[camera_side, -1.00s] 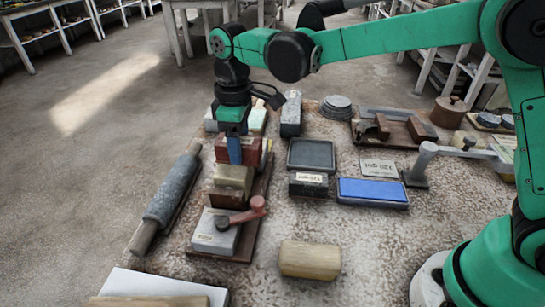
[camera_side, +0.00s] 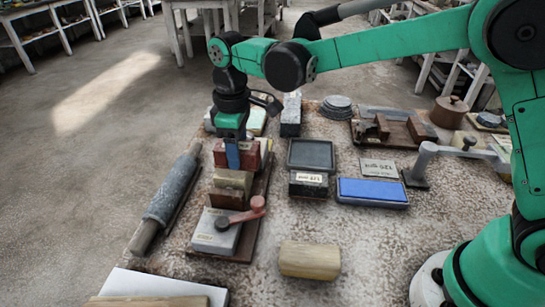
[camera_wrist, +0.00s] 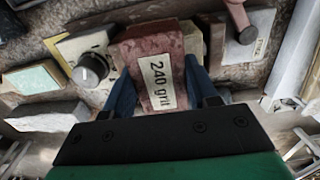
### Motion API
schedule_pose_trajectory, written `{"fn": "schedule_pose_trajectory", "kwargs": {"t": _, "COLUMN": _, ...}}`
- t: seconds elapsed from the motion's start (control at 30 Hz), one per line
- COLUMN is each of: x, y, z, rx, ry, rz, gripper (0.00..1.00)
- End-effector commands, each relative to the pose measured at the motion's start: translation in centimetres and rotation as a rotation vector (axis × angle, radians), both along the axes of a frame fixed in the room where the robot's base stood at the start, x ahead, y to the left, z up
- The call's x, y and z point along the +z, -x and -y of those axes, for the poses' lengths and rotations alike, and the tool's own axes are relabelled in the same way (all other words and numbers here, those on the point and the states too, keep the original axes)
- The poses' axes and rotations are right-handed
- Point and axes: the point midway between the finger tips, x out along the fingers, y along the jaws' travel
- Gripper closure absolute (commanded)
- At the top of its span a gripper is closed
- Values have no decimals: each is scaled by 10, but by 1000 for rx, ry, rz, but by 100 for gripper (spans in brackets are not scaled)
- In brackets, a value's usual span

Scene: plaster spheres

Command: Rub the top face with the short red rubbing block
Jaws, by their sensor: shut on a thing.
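The short red rubbing block (camera_wrist: 155,75), labelled "240 grit", sits between the blue fingers of my gripper (camera_wrist: 165,95) in the wrist view. In the side view my gripper (camera_side: 232,156) points down and is shut on the red block (camera_side: 220,153). The block is over the back part of a clamping fixture on a brown base board (camera_side: 262,185). An olive-tan block (camera_side: 233,180) stands in front of it on the board. The surface directly under the red block is hidden, so I cannot tell whether they touch.
A grey clamp part (camera_side: 215,232) with a red lever (camera_side: 245,215) is at the board's front. A grey roller (camera_side: 172,190) lies left. A tan block (camera_side: 309,260), a blue stone (camera_side: 372,191) and a dark tray (camera_side: 311,153) lie right.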

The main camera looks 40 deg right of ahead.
Motion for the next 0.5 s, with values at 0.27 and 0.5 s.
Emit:
{"fn": "schedule_pose_trajectory", "kwargs": {"t": 0.27, "x": 0, "y": -9, "z": -9, "rx": 0, "ry": 0, "rz": 0, "gripper": 100}}
{"fn": "schedule_pose_trajectory", "kwargs": {"t": 0.5, "x": 0, "y": -11, "z": -11, "rx": 0, "ry": -1, "rz": 1, "gripper": 100}}
